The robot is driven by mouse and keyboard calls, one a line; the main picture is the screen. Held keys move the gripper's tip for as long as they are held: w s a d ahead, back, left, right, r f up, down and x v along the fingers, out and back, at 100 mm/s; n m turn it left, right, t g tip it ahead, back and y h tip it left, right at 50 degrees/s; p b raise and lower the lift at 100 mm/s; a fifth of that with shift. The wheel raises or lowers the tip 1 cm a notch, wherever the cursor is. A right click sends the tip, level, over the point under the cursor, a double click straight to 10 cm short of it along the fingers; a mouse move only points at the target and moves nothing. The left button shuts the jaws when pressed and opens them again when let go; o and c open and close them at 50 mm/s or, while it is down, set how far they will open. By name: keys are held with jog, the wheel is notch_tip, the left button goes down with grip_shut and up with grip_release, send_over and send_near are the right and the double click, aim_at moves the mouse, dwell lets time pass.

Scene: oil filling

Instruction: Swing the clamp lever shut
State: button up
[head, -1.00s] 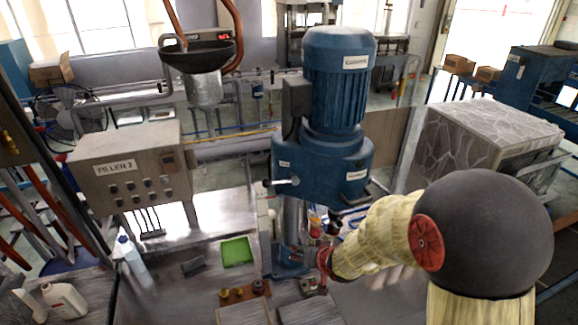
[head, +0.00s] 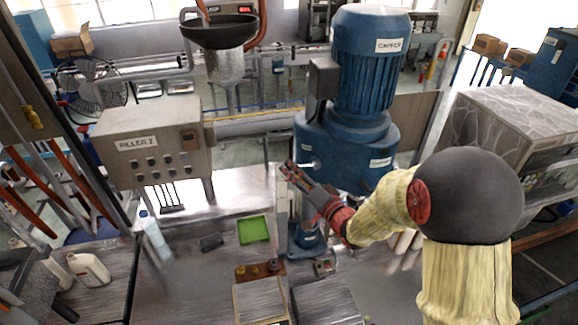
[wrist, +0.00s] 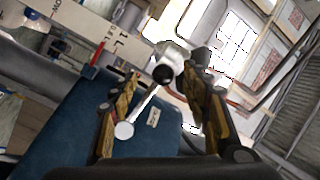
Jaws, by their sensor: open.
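The clamp lever (wrist: 141,110), a thin pale rod with a white ball end, shows in the wrist view against the blue machine head. It lies between my two fingers as seen there; I cannot tell whether either finger touches it. My gripper (head: 289,172) is open at the left side of the blue machine head (head: 345,145) in the head view, with its fingers pointing up and left. It also shows in the wrist view (wrist: 162,82). In the head view the lever is hidden behind my gripper.
The grey control box (head: 150,145) stands to the left, and a dark hopper (head: 219,33) is behind. The space left of my gripper is clear.

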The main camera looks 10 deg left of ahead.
aim_at(289, 168)
jog(key=shift+p+x, duration=0.35)
jog(key=shift+x, duration=1.4)
jog(key=shift+c, duration=0.3)
